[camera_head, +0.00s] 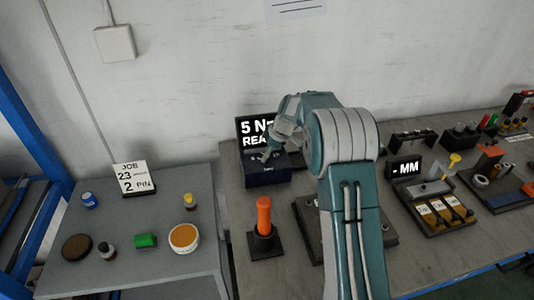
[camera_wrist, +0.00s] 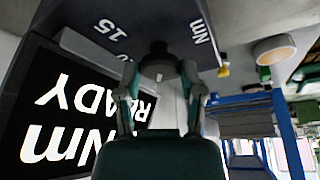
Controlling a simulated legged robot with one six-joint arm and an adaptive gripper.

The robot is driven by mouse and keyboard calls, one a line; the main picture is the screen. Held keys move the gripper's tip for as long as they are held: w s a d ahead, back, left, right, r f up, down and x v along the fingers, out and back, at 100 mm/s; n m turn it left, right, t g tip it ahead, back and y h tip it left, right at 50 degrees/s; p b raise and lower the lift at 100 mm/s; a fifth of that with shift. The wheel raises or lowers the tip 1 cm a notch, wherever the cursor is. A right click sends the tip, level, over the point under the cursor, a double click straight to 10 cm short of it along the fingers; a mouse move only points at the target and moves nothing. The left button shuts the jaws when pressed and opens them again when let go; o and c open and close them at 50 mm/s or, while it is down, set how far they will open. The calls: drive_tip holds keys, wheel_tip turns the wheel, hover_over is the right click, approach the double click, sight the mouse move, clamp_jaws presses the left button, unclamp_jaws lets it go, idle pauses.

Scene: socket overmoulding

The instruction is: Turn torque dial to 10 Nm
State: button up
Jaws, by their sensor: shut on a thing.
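The torque dial (camera_wrist: 158,50) is a dark knob on the face of a dark blue box (camera_head: 268,177). My gripper (camera_wrist: 158,72) is shut on the dial, with one finger on each side of it in the wrist view. In the head view my gripper (camera_head: 268,153) is at the top of the box. The box's display (camera_head: 256,128) reads "5 N" and "REA", with the rest hidden by my arm. The wrist view shows the display (camera_wrist: 70,115) upside down with "Nm" and "READY". Scale marks "15" and "Nm" show near the dial; its pointer cannot be made out.
An orange-handled tool (camera_head: 264,215) stands in a black base in front of the box. A side table (camera_head: 100,275) at left holds small containers and a job card (camera_head: 134,178). More fixtures and a "-MM" display (camera_head: 406,167) stand right of my arm.

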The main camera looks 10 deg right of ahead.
drive_tip(key=m, duration=0.2)
drive_tip(key=m+t+h, duration=0.1)
drive_tip(key=m, duration=0.2)
drive_tip(key=shift+s+a+f+t, duration=0.1)
drive_tip(key=shift+t, duration=0.2)
drive_tip(key=m+h, duration=0.1)
drive_tip(key=m, duration=0.1)
drive_tip(key=m+h, duration=0.1)
drive_tip(key=m, duration=0.2)
drive_tip(key=shift+m+t, duration=0.3)
drive_tip(key=shift+t, duration=0.1)
drive_tip(key=shift+s+f, duration=0.1)
drive_tip(key=o, duration=1.2)
drive_tip(key=shift+c, duration=0.2)
drive_tip(key=shift+a, duration=0.1)
drive_tip(key=shift+r, duration=0.2)
drive_tip(key=shift+r, duration=0.35)
drive_tip(key=v, duration=1.1)
